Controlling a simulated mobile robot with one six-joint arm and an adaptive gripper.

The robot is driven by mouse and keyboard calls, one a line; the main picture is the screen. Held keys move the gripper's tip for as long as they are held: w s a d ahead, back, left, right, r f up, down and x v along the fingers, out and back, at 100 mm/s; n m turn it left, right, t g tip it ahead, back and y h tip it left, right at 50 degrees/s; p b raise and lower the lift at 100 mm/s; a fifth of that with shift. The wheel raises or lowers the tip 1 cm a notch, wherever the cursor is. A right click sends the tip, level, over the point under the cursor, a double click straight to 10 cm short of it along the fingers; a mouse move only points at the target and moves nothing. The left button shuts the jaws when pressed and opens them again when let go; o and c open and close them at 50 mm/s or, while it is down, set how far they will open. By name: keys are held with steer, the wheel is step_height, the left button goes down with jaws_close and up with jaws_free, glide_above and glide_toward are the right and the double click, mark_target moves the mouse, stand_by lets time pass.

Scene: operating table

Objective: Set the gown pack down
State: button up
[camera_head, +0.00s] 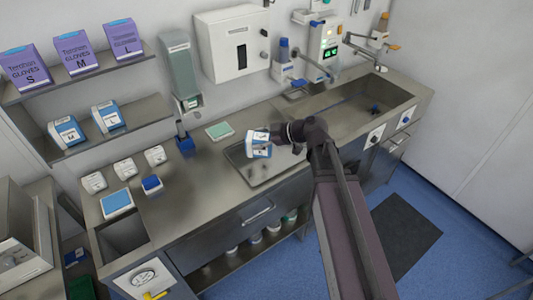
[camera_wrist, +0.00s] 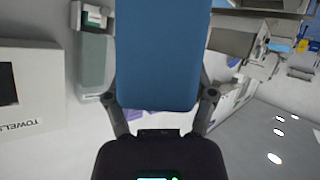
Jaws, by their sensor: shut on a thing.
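The gown pack (camera_head: 257,146), a small white and blue box, is at the tip of my arm over the shallow metal tray (camera_head: 238,163) set on the counter. My gripper (camera_head: 278,139) is shut on it from the right. In the wrist view the pack (camera_wrist: 162,50) is a broad blue face between the two fingers of my gripper (camera_wrist: 163,98), and it fills the upper middle. The pack's underside is hidden, so I cannot tell whether it touches the tray.
A sink (camera_head: 365,103) lies to the right. A green-topped pad (camera_head: 219,131) and a blue holder (camera_head: 185,143) stand behind the tray. White boxes (camera_head: 125,168) and a blue-topped box (camera_head: 152,184) sit to the left. Similar blue-white packs (camera_head: 107,117) are on the shelf.

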steer(key=shift+d, duration=0.1)
steer(key=w+d+f+m+b, duration=0.1)
steer(key=d+f+b, duration=0.2)
steer(key=f+b, duration=0.7)
steer(key=shift+w+f, duration=0.3)
steer(key=shift+w, duration=0.05)
stand_by(0.4)
steer(key=w+a+b, duration=0.1)
steer(key=w+a, duration=0.3)
steer(key=w, duration=0.2)
steer(key=w+a+f, duration=0.1)
steer(key=w+a, duration=0.3)
steer(key=w, duration=0.2)
steer(key=shift+w+f+b, duration=0.15)
steer(key=shift+w+b, duration=0.05)
steer(key=shift+b, duration=0.15)
steer(key=f+b, duration=0.2)
steer(key=w+f+b, duration=0.1)
steer(key=shift+a+f+b, duration=0.35)
steer(key=shift+f, duration=0.05)
